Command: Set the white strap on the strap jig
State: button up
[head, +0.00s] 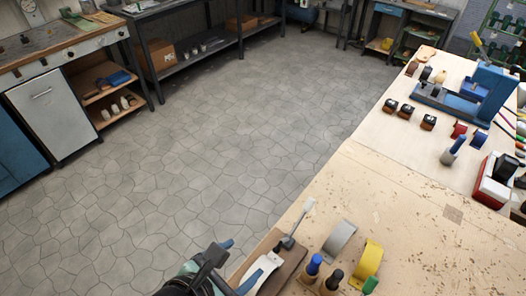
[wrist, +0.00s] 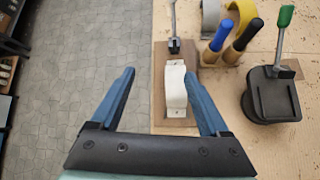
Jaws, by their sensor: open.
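The white strap (wrist: 175,88) is an arched band on the strap jig, a brown wooden board (wrist: 159,107) with a metal toggle clamp (wrist: 174,45) at its far end. In the head view the strap (head: 262,270) lies on the board (head: 290,264), in front of the clamp, whose pale handle stands up. Whether the strap is fully seated is unclear. My gripper (wrist: 162,100) is open, with its blue fingers on either side of the strap. The right finger is close to the strap; a wide gap shows on the left. In the head view my gripper (head: 238,263) is partly cut off.
Blue-handled (wrist: 222,35) and black-handled (wrist: 246,36) tools stand right of the jig. A black device with a green handle (wrist: 272,97) is farther right. Open floor is left of the bench.

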jog(key=w+r+m+t+y, duration=0.1)
jog(key=w+r+m+t, duration=0.3)
jog(key=r, duration=0.5)
jog(key=w+r+m+t+y, duration=0.1)
jog(key=w+r+m+t, duration=0.1)
jog(key=w+r+m, duration=0.5)
jog(key=w+r+m+t+y, duration=0.2)
jog(key=r+m+t, duration=0.2)
jog(key=r, duration=0.8)
jog(key=s+d+r+m+t, duration=0.2)
jog(key=s+r+m+t, duration=0.1)
jog(key=r, duration=0.5)
jog(key=s+d+r+m+t, duration=0.1)
jog(key=s+r+m+t, duration=0.2)
jog(key=r+m, duration=0.2)
jog(key=s+d+r+m+t, duration=0.2)
jog(key=s+r+m+t, duration=0.1)
jog(key=r, duration=0.9)
jog(key=shift+s+d+m+y, duration=0.3)
jog(key=shift+s+d+m, duration=0.05)
jog(key=shift+s+m, duration=0.25)
